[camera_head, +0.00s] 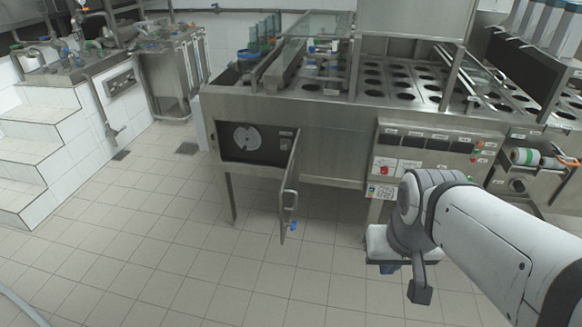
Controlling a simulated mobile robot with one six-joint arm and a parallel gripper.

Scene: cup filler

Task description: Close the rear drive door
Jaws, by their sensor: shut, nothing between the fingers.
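The rear drive door (289,190) is a narrow grey metal panel on the front of the steel machine. It stands swung open, seen nearly edge-on, with a handle on its face and a small blue piece near its lower end. The drive opening (250,142) to its left is uncovered and shows a round pale disc in a dark recess. My gripper (420,287) is at the lower right, to the right of the door and apart from it. It is shut and empty, and my arm partly hides it.
The cup filler (330,172) fills the back, with a control panel (425,140) on its front right. White tiled steps (35,150) stand at the left. The tiled floor (190,245) is clear in front of and left of the door.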

